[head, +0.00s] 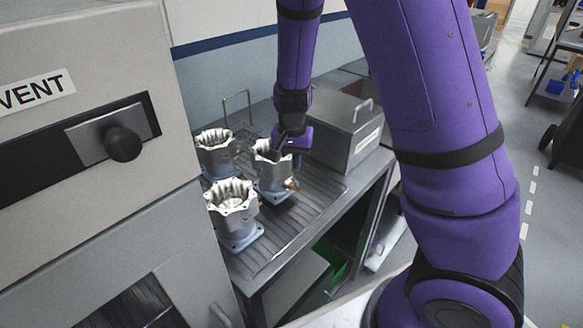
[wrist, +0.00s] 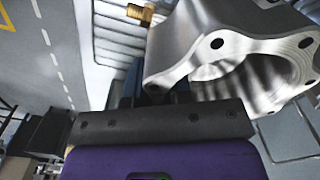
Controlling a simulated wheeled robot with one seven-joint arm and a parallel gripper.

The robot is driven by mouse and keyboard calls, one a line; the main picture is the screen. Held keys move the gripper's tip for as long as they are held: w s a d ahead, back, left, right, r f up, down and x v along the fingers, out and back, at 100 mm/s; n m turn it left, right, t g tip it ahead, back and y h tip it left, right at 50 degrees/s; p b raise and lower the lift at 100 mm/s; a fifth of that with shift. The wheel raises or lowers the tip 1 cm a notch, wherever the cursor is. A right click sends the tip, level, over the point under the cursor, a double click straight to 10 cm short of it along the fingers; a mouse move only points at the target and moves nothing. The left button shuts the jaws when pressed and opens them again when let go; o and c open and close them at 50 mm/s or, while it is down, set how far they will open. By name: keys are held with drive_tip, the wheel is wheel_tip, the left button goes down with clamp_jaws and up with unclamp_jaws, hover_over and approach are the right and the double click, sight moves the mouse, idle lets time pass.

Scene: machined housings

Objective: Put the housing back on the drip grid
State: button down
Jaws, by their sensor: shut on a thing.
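Three machined metal housings stand in a cluster on the ribbed drip grid (head: 310,210) in the head view. My gripper (head: 283,150) is at the right-hand housing (head: 271,172) and shut on it. That housing is roughly upright, with a brass fitting at its lower right. In the wrist view the held housing (wrist: 235,45) fills the upper right, with its open bore and a brass fitting (wrist: 140,14) showing. The gripper's fingertips are mostly hidden. Whether the housing's base touches the grid is hard to tell.
One other housing (head: 232,207) stands in front and another (head: 214,150) behind left. A lidded metal box (head: 345,125) is at the right, a wire rack (head: 238,112) behind. A machine with a black knob (head: 124,144) borders the left. The grid's front right is clear.

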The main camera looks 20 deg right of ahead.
drive_tip(key=shift+f, duration=1.25)
drive_tip(key=shift+f, duration=0.1)
drive_tip(key=c, duration=1)
unclamp_jaws()
drive_tip(key=shift+c, duration=0.2)
